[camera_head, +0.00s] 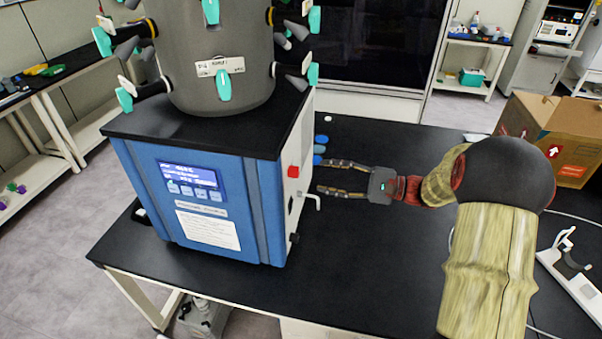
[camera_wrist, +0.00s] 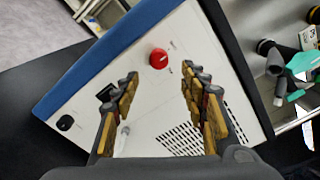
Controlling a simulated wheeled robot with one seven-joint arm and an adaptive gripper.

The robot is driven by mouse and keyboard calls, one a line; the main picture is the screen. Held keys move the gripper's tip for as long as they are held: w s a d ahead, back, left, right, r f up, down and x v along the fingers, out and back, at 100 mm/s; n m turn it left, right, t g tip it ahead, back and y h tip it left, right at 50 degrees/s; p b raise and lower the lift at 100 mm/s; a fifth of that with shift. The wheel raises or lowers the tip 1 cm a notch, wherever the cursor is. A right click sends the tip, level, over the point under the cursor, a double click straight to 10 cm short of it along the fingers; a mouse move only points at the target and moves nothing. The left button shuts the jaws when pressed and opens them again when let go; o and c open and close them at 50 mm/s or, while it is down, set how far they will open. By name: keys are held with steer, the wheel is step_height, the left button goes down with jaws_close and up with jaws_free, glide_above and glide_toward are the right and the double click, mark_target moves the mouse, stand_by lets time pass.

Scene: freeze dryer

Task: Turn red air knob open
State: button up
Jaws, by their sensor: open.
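The red air knob (camera_wrist: 159,58) is a round red knob on the white side panel (camera_wrist: 165,100) of the freeze dryer, just ahead of and between my fingertips in the wrist view. In the wrist view my gripper (camera_wrist: 160,76) has one finger on each side, with a gap between the tips and nothing held. The fingers look apart from the knob.
The blue freeze dryer (camera_head: 205,200) stands on a black bench (camera_head: 370,270), with a grey chamber (camera_head: 222,60) and teal-handled valves on top. A dark knob (camera_wrist: 66,123), a black switch and vent slots share the side panel. A cardboard box (camera_head: 550,130) stands at the right.

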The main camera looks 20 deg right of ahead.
mark_target(294, 172)
steer(key=x, duration=0.8)
steer(key=shift+s+b, duration=0.2)
steer(key=shift+b, duration=0.25)
steer(key=shift+c, duration=1.3)
steer(key=c, duration=0.7)
jaws_close()
